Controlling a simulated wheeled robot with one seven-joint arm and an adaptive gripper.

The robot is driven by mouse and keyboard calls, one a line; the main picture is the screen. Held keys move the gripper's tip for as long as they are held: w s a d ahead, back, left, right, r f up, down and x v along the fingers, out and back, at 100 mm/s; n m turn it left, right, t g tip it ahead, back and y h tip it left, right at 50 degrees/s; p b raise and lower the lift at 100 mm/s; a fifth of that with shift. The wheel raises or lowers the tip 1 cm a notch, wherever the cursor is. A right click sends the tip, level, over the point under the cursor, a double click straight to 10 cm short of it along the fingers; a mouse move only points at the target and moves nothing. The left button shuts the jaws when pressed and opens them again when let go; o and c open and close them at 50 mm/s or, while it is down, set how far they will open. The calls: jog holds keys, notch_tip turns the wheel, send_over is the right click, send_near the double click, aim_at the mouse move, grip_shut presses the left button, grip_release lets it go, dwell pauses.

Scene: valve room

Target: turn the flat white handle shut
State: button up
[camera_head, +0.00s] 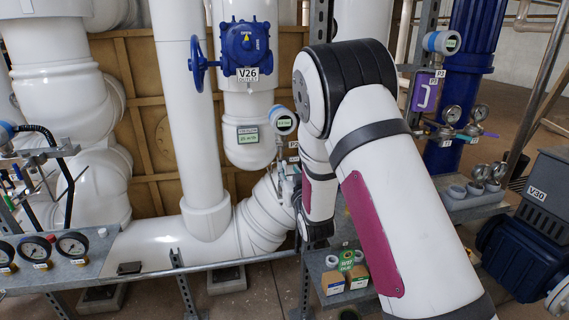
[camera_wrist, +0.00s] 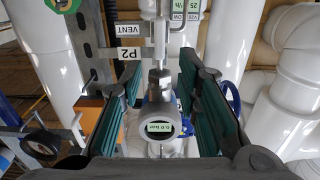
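My gripper (camera_wrist: 160,76) is open in the wrist view, with one dark green finger on each side. A small round pressure transmitter (camera_wrist: 160,128) with a lit display shows between the fingers, on a thin metal stem. I see no finger touching it. The transmitter also shows in the head view (camera_head: 283,120), left of my arm. A small white piece (camera_wrist: 149,7) is at the top of the stem, near the VENT tag (camera_wrist: 130,28); I cannot tell whether it is the flat white handle. In the head view my arm hides much of the gripper's area.
Thick white pipes (camera_wrist: 280,125) stand close on the right. In the head view, a blue valve V26 (camera_head: 246,48) is above, a shelf (camera_head: 463,205) is right, and gauges (camera_head: 72,246) are left.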

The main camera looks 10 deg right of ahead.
aim_at(285, 164)
jog(key=w, duration=0.6)
jog(key=shift+w, duration=0.25)
grip_shut()
